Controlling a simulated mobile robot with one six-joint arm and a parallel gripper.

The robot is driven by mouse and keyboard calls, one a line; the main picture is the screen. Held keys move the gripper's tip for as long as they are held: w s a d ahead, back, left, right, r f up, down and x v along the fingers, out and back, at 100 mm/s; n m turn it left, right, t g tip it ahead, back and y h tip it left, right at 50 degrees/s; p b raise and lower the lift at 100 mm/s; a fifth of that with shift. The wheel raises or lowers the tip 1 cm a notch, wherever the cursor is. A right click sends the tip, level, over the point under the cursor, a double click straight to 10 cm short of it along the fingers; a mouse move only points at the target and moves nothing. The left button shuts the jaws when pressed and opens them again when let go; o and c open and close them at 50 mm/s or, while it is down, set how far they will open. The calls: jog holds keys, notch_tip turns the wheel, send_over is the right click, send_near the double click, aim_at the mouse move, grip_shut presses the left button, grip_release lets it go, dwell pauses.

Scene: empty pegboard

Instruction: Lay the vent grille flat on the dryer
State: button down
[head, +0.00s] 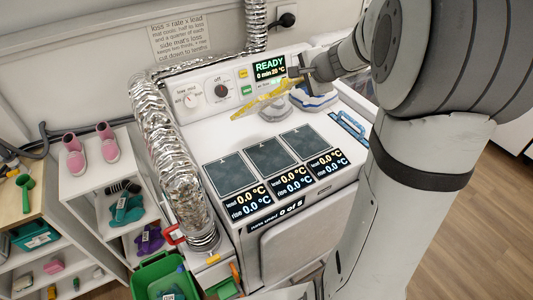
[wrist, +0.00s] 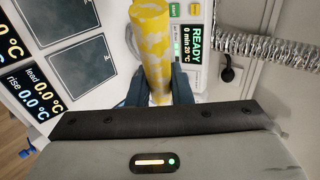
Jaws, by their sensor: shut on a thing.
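My gripper (head: 297,84) is over the back right of the white dryer top (head: 218,134), below the READY display. It is shut on a yellow mottled bar (head: 258,104). In the wrist view the bar (wrist: 153,50) sits between two dark blue fingers and points away from the palm. In the head view the bar slants down to the left, and I cannot tell whether it touches the dryer top. I cannot tell whether this bar is the vent grille. A blue slotted piece (head: 348,127) lies at the dryer's right edge. A grey, white and blue shape (head: 315,99) shows below my gripper.
Three dark pads (head: 271,157) with readouts cover the front of the dryer top. A silver duct (head: 170,140) runs down its left side. Shelves with pink shoes (head: 90,148) stand at left, and a green bin (head: 163,278) at the front.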

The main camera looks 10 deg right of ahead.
notch_tip(320, 180, down, 9)
jog(key=b, duration=0.7)
jog(key=shift+f+b, duration=0.2)
jog(key=shift+b, duration=0.1)
jog(key=c, duration=1.5)
grip_release()
jog(key=shift+o, duration=0.2)
jog(key=shift+r, duration=0.1)
jog(key=p+v, duration=0.2)
jog(key=v, duration=0.6)
